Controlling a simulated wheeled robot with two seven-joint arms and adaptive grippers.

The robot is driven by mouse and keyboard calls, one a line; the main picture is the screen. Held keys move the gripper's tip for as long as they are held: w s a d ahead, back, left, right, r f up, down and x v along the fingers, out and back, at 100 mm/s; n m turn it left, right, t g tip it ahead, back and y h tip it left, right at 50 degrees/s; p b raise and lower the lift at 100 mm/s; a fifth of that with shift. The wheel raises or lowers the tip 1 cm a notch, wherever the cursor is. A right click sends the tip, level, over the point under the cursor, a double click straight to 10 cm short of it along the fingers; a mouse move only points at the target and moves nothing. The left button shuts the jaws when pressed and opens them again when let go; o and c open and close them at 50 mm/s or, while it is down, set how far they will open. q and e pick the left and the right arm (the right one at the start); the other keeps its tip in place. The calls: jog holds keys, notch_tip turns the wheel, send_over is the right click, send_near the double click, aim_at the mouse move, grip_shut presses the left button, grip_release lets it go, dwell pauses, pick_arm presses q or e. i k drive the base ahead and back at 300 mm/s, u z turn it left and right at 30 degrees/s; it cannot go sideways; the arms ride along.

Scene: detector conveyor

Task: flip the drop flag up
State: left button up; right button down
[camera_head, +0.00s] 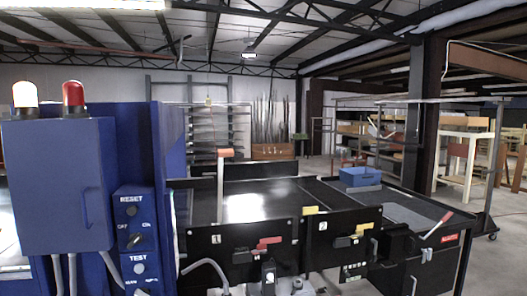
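No part is clearly labelled as the drop flag. An orange tab (225,153) tops an upright pale post behind the front panel marked 1. A red-handled lever (438,225) slants up to the right at the right-hand table. Red and yellow pieces also sit on the front panels: a red piece (268,242) on panel 1 and a yellow piece (310,210) at the top of panel 2.
A blue cabinet (55,185) with a white lamp (25,95) and a red lamp (73,97) fills the left. Its control box (135,240) has RESET and TEST labels. A blue bin (360,178) stands on the black conveyor table at right. Open floor lies beyond.

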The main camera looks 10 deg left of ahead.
aim_at(222, 153)
jog(key=i, duration=0.85)
jog(key=u, duration=0.25)
